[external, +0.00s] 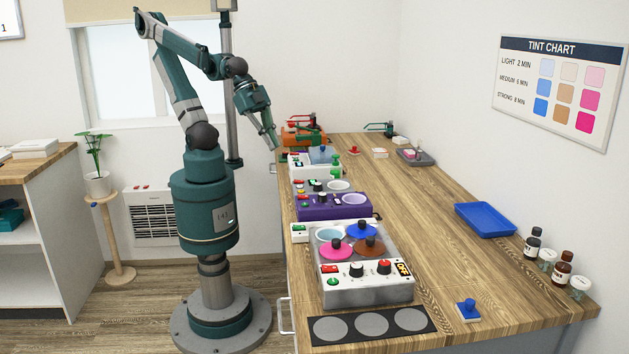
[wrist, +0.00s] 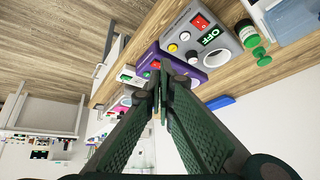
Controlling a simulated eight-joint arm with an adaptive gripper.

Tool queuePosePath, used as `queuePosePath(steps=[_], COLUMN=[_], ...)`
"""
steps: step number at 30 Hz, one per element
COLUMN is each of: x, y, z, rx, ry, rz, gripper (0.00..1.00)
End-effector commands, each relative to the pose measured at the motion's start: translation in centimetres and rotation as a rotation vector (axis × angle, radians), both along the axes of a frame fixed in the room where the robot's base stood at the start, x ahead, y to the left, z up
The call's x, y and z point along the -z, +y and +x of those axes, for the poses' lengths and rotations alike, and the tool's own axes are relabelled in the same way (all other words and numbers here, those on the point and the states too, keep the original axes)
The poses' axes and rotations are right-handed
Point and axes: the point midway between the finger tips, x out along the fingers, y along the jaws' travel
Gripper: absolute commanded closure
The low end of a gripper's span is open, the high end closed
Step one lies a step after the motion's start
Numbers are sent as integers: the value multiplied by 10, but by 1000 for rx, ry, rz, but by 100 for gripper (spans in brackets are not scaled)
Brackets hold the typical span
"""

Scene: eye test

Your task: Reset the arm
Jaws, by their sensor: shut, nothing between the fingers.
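My gripper (external: 271,138) hangs at the left edge of the wooden worktop (external: 430,230), pointing down, in the external view. In the wrist view my gripper (wrist: 160,78) shows its two green fingers with the tips together and nothing between them. My arm is bent, raised high and reaching over from its base at the left. The fingertips appear apart from the devices on the worktop.
A grey device (external: 365,285) with coloured round pads stands at the front. A purple device (external: 333,203) and a white device (external: 315,166) stand behind it. A blue tray (external: 486,219) and small bottles (external: 533,246) are at the right. The worktop's middle is clear.

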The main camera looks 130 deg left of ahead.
Motion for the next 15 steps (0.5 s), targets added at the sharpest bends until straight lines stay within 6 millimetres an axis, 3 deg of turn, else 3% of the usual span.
queuePosePath(steps=[6,15], x=[4,5], y=[11,14], z=[-18,-23], rx=[-106,-146], ry=[-29,-41], rz=[-65,-91], gripper=[100,100])
